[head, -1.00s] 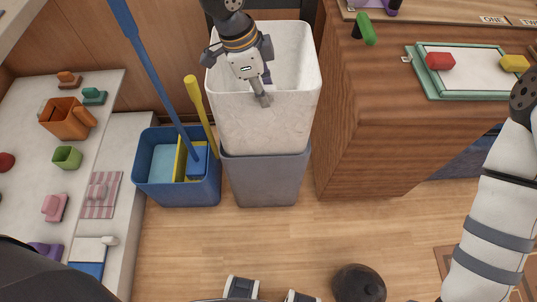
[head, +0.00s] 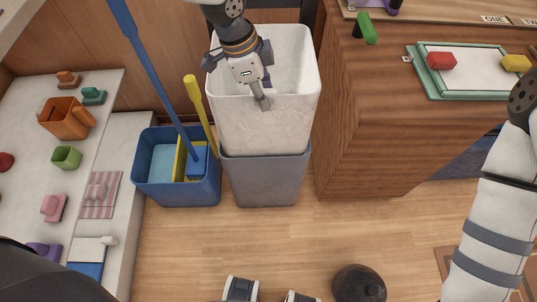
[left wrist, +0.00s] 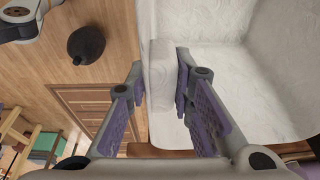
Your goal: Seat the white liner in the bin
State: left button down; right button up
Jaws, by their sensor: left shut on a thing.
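The white liner (head: 264,126) is an open-topped white box, upright, standing out high above the grey bin (head: 267,181). Its lower end is inside the bin's mouth; how deep it reaches is hidden. My left gripper (head: 263,94) is shut on the liner's front rim, one finger outside and one inside. In the left wrist view the liner's wall (left wrist: 161,78) lies between the fingers of my left gripper (left wrist: 163,85). My right arm is at the right edge of the head view, but its gripper is out of view.
A blue bucket (head: 177,191) with a blue and a yellow handle stands close left of the bin. A wooden cabinet (head: 365,120) stands close on the right. The wooden floor (head: 300,235) in front is clear up to a dark round object (head: 359,284).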

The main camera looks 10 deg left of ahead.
aim_at(263, 121)
pick_arm(q)
jog(key=shift+s+a+f+b+x, duration=0.15)
jog(key=shift+a+b+x, duration=0.25)
jog(key=shift+x, duration=1.15)
jog(key=shift+s+a+f+b+x, duration=0.1)
jog(key=shift+a+b+x, duration=0.3)
jog(key=shift+x, duration=1.15)
jog(key=shift+s+a+f+b+x, duration=0.2)
jog(key=shift+b+x, duration=0.35)
jog(key=shift+x, duration=1)
pick_arm(e)
jog(key=shift+g, duration=0.6)
jog(key=shift+s+f, duration=1.5)
jog(key=shift+f, duration=0.1)
dwell(1.2)
